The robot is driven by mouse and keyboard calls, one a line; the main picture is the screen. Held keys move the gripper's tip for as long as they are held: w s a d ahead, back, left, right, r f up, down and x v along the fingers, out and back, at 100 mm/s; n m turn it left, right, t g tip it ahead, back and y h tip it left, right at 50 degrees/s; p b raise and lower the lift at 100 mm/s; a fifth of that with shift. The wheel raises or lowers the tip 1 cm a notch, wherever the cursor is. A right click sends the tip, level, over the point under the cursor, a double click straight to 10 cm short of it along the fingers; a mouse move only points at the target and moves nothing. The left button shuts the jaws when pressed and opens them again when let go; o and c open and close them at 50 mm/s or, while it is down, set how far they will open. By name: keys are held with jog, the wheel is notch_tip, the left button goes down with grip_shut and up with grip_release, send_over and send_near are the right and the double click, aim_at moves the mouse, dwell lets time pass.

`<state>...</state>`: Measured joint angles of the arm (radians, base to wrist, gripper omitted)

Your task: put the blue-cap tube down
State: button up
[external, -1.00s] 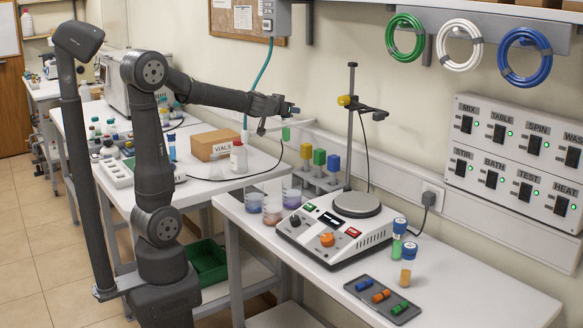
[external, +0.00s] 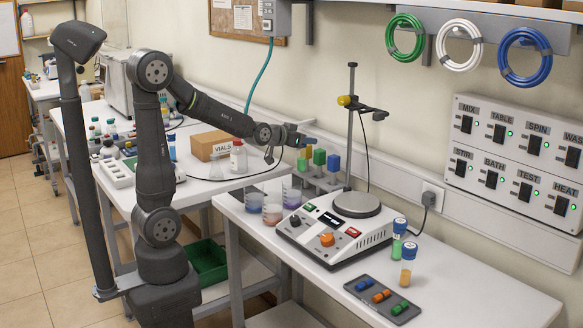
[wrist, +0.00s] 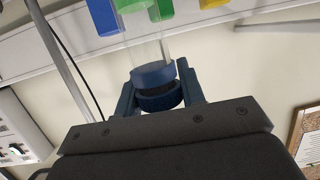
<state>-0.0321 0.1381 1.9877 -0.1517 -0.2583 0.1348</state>
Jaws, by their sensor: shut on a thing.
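My gripper (external: 298,142) is shut on the cap of the blue-cap tube (wrist: 148,52). In the wrist view, its two blue fingers (wrist: 158,97) clasp the blue cap, and the clear tube body extends away with green at its far end. In the external view, the green lower part of the tube (external: 302,164) hangs below the gripper, in front of the yellow block of the rack (external: 320,184). The rack's green (external: 319,157) and blue (external: 333,163) blocks stand to the right. I cannot tell whether the tube touches the rack.
Several beakers (external: 272,214) stand in front of the rack. A hotplate (external: 335,235) with a stand rod (external: 350,130) is to the right. Two more blue-capped tubes (external: 408,266) stand near a dark tray (external: 383,298).

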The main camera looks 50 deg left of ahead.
jog(key=s+d+r+m+h, duration=0.1)
jog(key=d+r+m+h, duration=0.1)
jog(key=d, duration=1.8)
jog(key=s+d+r+m+h, duration=0.1)
jog(key=d+r+h, duration=0.15)
jog(key=d, duration=1.65)
jog(key=s+d+f+m+g+h, duration=0.15)
jog(key=s+d, duration=0.25)
jog(key=d, duration=0.6)
jog(key=s+d+f+m+h, duration=0.2)
jog(key=s+d+f, duration=0.1)
jog(key=d, duration=0.7)
jog(key=s+d+f+m+g+h, duration=0.15)
jog(key=s+d, duration=0.25)
jog(key=d, duration=0.6)
jog(key=w+a+f, duration=0.2)
jog(key=w+f, duration=0.9)
jog(key=w, duration=0.1)
jog(key=shift+a+t, duration=0.25)
jog(key=shift+t, duration=0.05)
jog(key=shift+f, duration=0.15)
jog(key=o, duration=1)
